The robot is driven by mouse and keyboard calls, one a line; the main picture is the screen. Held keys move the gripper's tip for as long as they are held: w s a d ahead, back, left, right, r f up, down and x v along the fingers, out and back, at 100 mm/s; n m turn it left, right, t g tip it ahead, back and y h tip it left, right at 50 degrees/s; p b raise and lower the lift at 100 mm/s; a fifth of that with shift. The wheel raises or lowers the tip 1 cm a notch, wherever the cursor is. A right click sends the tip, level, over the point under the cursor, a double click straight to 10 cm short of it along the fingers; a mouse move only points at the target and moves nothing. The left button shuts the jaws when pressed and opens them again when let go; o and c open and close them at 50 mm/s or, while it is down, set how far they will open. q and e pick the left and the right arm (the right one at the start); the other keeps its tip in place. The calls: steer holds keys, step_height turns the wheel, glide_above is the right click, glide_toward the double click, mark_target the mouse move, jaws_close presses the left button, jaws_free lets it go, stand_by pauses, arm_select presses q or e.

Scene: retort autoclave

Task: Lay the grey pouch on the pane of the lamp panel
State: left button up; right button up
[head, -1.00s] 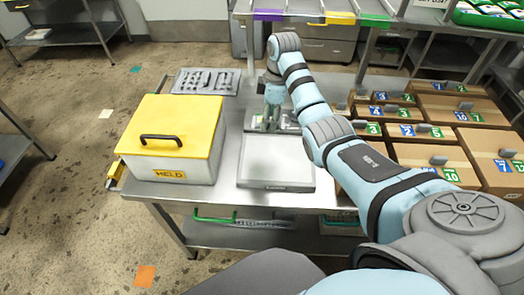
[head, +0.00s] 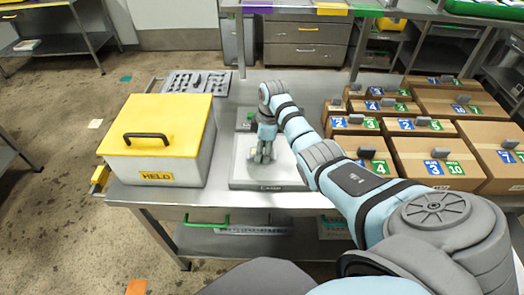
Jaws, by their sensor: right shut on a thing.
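The lamp panel (head: 283,180) is a flat, pale square pane in a grey frame, lying on the steel table in the middle of the head view. My right gripper (head: 261,158) points down over the left middle part of the pane. It is shut on the grey pouch, which is largely hidden by the fingers and blends with the pale pane. I cannot tell whether the pouch touches the pane. My left gripper is not in view.
A yellow-lidded box marked HELD (head: 158,140) stands left of the panel. A grey perforated tray (head: 196,83) lies behind it. Several cardboard cartons (head: 436,160) fill the table's right side. A shelf (head: 300,12) with coloured labels runs along the back.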

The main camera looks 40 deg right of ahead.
steer(key=o, duration=1.2)
steer(key=shift+f, duration=0.1)
steer(key=shift+o, duration=0.2)
steer(key=shift+r, duration=0.45)
step_height(320, 180, up, 11)
steer(key=d+p, duration=0.1)
steer(key=shift+s+r, duration=0.2)
steer(key=shift+s, duration=0.2)
